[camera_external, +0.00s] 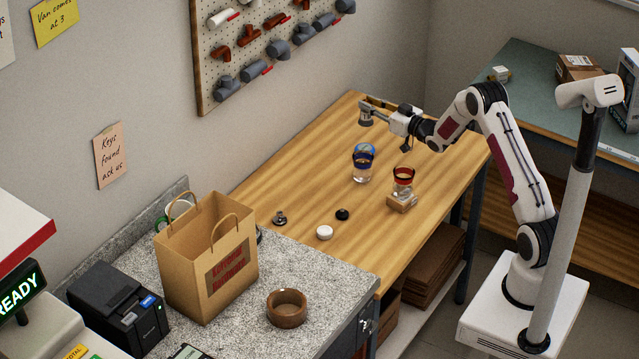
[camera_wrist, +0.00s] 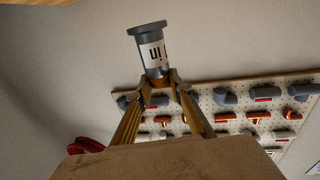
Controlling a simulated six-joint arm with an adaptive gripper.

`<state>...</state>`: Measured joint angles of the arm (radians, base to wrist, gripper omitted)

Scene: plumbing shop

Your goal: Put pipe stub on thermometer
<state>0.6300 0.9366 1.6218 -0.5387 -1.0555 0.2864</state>
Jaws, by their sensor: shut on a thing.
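My gripper (camera_external: 372,118) is raised above the far end of the wooden workbench, shut on the pipe stub (camera_external: 366,109). The stub is a short grey cylinder with a wider flange. In the wrist view the pipe stub (camera_wrist: 152,48) shows a white label with dark marks, and my gripper (camera_wrist: 158,80) pinches its lower end between two fingertips. The stub is clear of the bench. I cannot clearly identify the thermometer; a small grey metal piece (camera_external: 280,218) and a black round piece (camera_external: 342,214) lie on the bench, too small to name.
A white round piece (camera_external: 324,232) lies nearer. A pegboard (camera_external: 204,58) hangs behind.

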